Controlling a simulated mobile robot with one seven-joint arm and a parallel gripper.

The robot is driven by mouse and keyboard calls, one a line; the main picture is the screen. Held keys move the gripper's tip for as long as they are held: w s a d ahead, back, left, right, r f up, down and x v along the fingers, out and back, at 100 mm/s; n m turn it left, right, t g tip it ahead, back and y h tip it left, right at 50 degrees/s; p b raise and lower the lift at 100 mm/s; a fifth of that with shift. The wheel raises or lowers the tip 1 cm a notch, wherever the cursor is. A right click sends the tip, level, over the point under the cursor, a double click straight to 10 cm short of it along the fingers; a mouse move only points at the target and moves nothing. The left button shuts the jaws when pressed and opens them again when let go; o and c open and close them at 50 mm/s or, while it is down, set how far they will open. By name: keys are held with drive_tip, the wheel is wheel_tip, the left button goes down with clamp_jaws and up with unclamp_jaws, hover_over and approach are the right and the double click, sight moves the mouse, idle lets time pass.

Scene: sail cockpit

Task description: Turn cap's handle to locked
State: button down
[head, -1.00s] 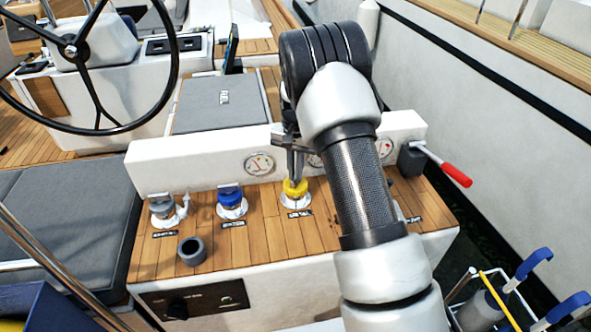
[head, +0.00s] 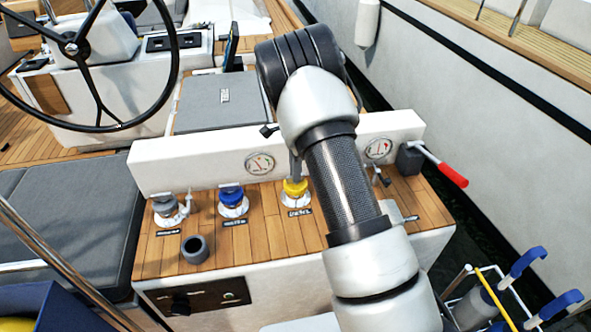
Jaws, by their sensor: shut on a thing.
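A yellow cap (head: 295,187) sits on a round white fitting in the wooden panel, with a dark label in front of it. My gripper (head: 296,170) reaches down from above onto the yellow cap, shut on its handle. My arm hides most of the gripper and its fingertips are small here. A blue cap (head: 231,196) and a grey cap (head: 164,207) sit on similar fittings to the left. I cannot read the labels or tell the handle's exact angle.
A grey open cup (head: 194,249) stands on the panel's front left. A red-handled lever (head: 452,174) sticks out at the right end. A white ledge with gauges (head: 260,162) runs behind the caps. The steering wheel (head: 84,60) is at upper left.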

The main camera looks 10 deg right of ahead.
drive_tip(key=shift+m, duration=0.6)
drive_tip(key=c, duration=1.8)
unclamp_jaws()
drive_tip(key=shift+c, duration=0.2)
wheel_tip(320, 180, up, 18)
drive_tip(key=p, duration=0.1)
drive_tip(key=shift+f+p, duration=0.2)
drive_tip(key=shift+p, duration=0.15)
